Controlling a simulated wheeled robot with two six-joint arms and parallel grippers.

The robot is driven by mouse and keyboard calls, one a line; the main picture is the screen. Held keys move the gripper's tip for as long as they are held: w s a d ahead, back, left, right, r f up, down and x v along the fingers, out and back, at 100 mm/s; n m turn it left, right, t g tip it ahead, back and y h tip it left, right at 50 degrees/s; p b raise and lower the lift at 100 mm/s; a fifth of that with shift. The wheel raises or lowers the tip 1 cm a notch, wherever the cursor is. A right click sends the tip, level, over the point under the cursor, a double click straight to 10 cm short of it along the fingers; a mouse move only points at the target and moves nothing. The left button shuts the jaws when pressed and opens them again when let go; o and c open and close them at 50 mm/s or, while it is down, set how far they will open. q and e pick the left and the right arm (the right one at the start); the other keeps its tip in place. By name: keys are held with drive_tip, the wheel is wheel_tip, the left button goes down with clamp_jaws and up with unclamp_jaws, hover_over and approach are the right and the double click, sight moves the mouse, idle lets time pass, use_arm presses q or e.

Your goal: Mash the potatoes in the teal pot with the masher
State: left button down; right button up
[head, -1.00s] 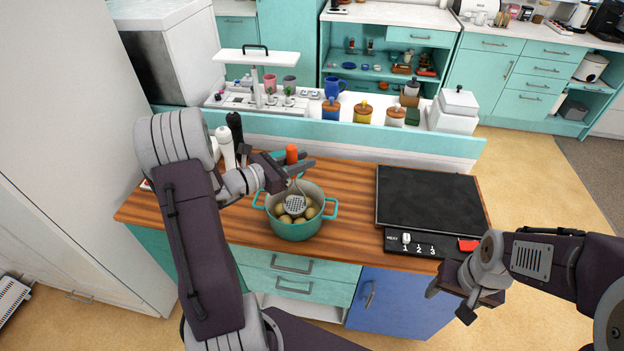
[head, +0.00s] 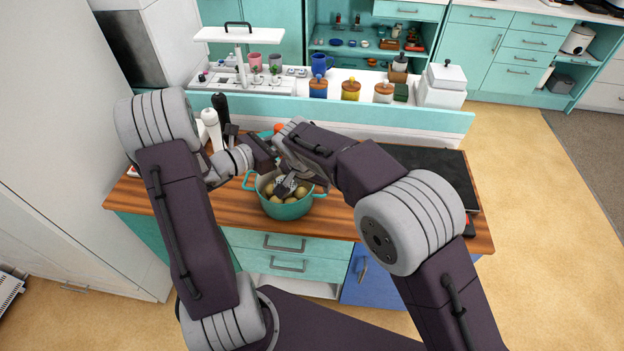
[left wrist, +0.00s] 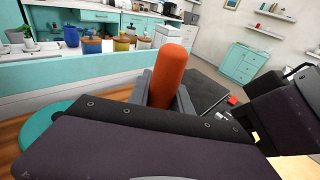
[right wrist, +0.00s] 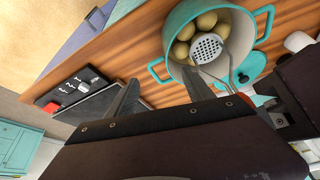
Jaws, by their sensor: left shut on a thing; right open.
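The teal pot (head: 285,210) stands on the wooden counter with several whole potatoes (right wrist: 206,22) in it. The masher's orange handle (left wrist: 168,72) stands between the fingers of my left gripper (left wrist: 165,98), which is shut on it. The masher's perforated metal head (right wrist: 207,47) is inside the pot, over the potatoes. My right gripper (right wrist: 160,95) is open and empty. It is close to the pot; in the right wrist view one pot handle (right wrist: 154,70) shows between its fingers. I cannot tell whether it touches. My right arm hides part of the masher in the head view.
A teal lid (right wrist: 250,66) lies on the counter beside the pot. A black hob (head: 440,165) fills the counter's right side, partly behind my right arm. Dark and white bottles (head: 211,130) stand at the left. A raised ledge with jars (head: 351,90) runs behind.

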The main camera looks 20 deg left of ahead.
drive_tip(key=x, duration=1)
drive_tip(key=shift+w+f, duration=0.1)
drive_tip(key=shift+f, duration=0.1)
clamp_jaws()
